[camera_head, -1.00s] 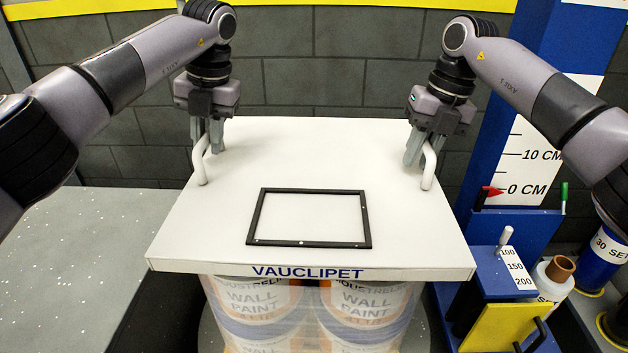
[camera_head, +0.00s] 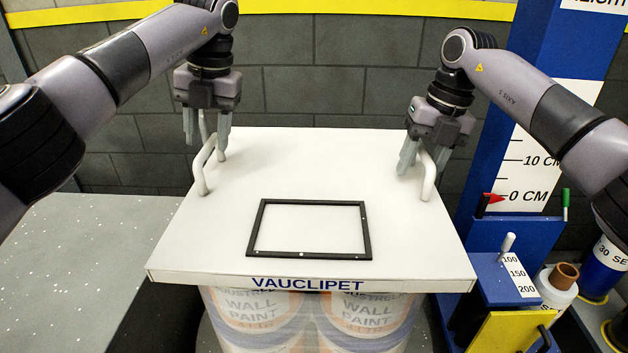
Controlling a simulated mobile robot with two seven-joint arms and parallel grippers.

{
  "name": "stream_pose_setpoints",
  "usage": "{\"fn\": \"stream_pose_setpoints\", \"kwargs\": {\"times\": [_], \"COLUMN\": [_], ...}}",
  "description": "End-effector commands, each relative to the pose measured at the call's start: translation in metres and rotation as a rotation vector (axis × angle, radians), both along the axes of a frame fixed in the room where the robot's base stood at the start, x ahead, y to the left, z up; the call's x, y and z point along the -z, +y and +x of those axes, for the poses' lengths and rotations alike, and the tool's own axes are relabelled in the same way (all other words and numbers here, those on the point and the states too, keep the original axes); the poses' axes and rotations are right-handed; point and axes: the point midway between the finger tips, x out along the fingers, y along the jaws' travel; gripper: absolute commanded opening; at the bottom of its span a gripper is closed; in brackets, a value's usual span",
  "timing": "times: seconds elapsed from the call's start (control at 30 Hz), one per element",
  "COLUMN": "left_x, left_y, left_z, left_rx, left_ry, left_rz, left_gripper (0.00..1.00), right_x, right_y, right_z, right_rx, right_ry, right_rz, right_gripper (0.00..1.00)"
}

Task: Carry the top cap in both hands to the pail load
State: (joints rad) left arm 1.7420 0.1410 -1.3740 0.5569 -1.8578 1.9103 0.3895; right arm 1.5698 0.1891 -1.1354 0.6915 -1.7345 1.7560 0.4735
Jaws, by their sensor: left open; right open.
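The top cap (camera_head: 300,173) is a white board with a black rectangular frame on it and the word VAUCLIPET on its front edge. It rests on the pail load (camera_head: 255,318), wrapped paint pails. A white handle stands at its left side (camera_head: 201,170) and another at its right side (camera_head: 428,175). My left gripper (camera_head: 207,140) is open, with its fingertips at the upper part of the left handle. My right gripper (camera_head: 422,163) is open, with its fingers at the top of the right handle. Neither gripper is closed on a handle.
A blue height post (camera_head: 548,75) with a red pointer (camera_head: 490,203) stands to the right. A blue and yellow stand (camera_head: 500,290) and a pot with a brown top (camera_head: 562,277) are at the lower right. A grey wall is behind. Grey floor lies to the left.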

Motion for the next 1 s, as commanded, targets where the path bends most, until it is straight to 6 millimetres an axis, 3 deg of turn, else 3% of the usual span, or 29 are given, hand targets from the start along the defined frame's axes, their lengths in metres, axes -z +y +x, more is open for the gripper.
{"fn": "stream_pose_setpoints", "kwargs": {"times": [0.13, 0.63, 1.0], "left_x": [-0.022, -0.043, -0.043], "left_y": [-0.005, -0.008, -0.008], "left_z": [0.0, 0.0, 0.0], "left_rx": [-0.002, 0.0, 0.0], "left_ry": [0.0, 0.002, 0.001], "left_rz": [0.001, 0.002, 0.001], "left_gripper": [0.47, 0.47, 0.47], "right_x": [0.0, -0.002, -0.057], "right_y": [0.0, 0.0, -0.011], "right_z": [0.0, 0.0, 0.0], "right_rx": [0.0, 0.0, 0.002], "right_ry": [0.0, -0.001, -0.002], "right_rz": [0.0, 0.0, -0.001], "right_gripper": [0.47, 0.47, 0.47]}}
